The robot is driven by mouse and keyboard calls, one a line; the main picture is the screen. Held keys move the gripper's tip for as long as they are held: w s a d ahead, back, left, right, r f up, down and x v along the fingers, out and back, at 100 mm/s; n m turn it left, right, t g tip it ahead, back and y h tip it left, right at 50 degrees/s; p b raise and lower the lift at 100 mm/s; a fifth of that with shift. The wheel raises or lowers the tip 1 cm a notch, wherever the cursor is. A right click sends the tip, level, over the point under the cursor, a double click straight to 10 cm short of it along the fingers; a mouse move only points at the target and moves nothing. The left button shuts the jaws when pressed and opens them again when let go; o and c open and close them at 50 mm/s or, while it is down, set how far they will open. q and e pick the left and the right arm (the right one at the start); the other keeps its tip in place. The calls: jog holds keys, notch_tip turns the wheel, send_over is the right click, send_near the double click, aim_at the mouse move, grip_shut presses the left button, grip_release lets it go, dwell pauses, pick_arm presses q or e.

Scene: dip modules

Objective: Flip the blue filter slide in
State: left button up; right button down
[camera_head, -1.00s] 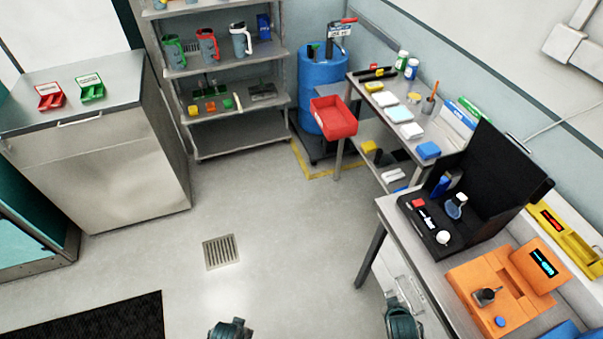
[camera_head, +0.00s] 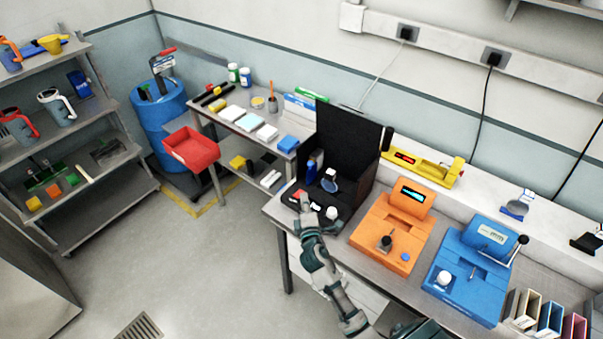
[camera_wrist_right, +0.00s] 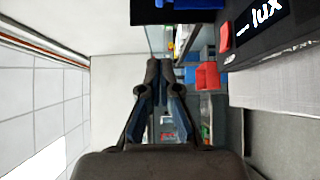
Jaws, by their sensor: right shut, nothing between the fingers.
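An upright blue piece (camera_head: 313,163) stands in the open black case (camera_head: 352,158) on the bench, beside a round pale-blue disc (camera_head: 330,181) on a stand. I cannot tell for sure which of these is the blue filter slide, or its flip position. My right gripper (camera_head: 307,212) is shut and empty at the front left edge of the case, apart from the blue piece. In the right wrist view, the shut fingers (camera_wrist_right: 158,75) show with nothing between them, and the case's front with "lux" lettering (camera_wrist_right: 265,25) lies to their right. My left gripper is out of view.
An orange instrument (camera_head: 375,247) and a blue instrument (camera_head: 465,289) stand right of the case. A yellow device (camera_head: 432,168) is behind them. Holders (camera_head: 548,318) stand at the bench's right end. A red bin (camera_head: 191,150) sits left, and open floor lies in front.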

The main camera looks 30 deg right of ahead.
aim_at(312, 171)
jog(key=shift+w, duration=0.1)
jog(key=x, duration=1)
jog(key=shift+w, duration=0.1)
jog(key=shift+w+d+p, duration=0.3)
jog(key=shift+d, duration=0.65)
jog(key=shift+w+d+p, duration=0.25)
jog(key=shift+w+d, duration=0.05)
jog(key=shift+d, duration=0.6)
jog(key=w+d+b, duration=0.1)
jog(key=w+d, duration=0.1)
jog(key=d, duration=0.3)
jog(key=shift+w+d, duration=0.2)
jog(key=shift+d, duration=0.2)
jog(key=shift+r, duration=0.15)
